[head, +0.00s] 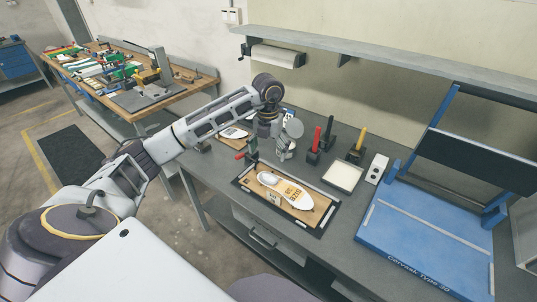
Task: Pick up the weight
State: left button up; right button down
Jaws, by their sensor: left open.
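My left arm reaches from the lower left over the grey workbench (222,178). Its wrist bends down at the back edge of the bench, and the left gripper (262,143) hangs there, open, partly hidden by its own links. A small metallic, rounded thing (285,154), possibly the weight, stands just right of the gripper under a pale round disc (293,128). I cannot tell whether the gripper touches it. My right gripper is not in view.
Red-handled (317,140) and yellow-handled (358,143) tools stand in dark holders to the right. A shelf (400,65) overhangs the back.

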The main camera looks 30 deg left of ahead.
aim_at(204, 147)
jog(key=u, duration=1.75)
